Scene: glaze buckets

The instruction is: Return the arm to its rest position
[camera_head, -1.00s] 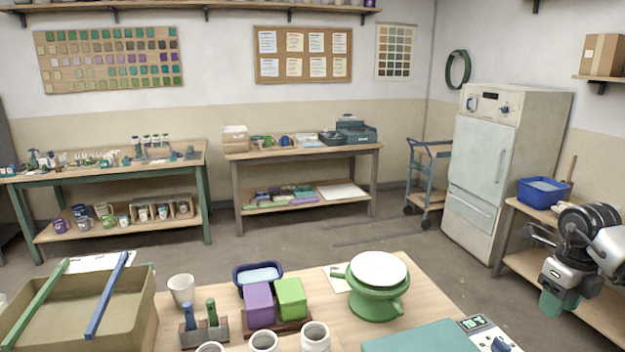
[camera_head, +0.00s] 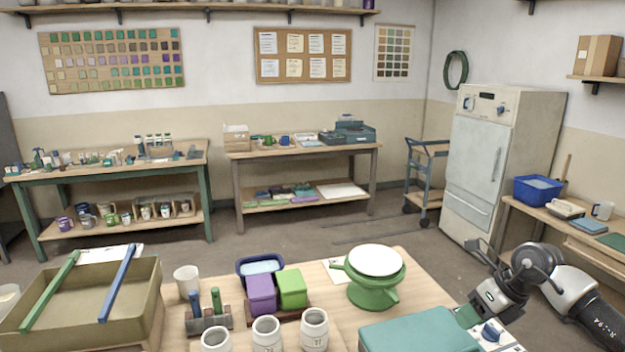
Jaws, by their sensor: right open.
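My right arm comes in at the lower right, and its gripper (camera_head: 467,316) hangs low over the right end of the near table (camera_head: 425,285). Its green fingers point down and left, close to the teal box or board (camera_head: 420,333) and the scale-like device (camera_head: 492,334). I see nothing held in it. Whether the fingers touch the teal surface cannot be told. My left gripper is not in view.
On the near table stand a green banding wheel (camera_head: 375,288), white jars (camera_head: 266,335), purple (camera_head: 261,294) and green (camera_head: 292,289) blocks, and a tan basin (camera_head: 140,310) with two sticks across it. A side bench (camera_head: 570,235) holds a blue tub (camera_head: 537,190).

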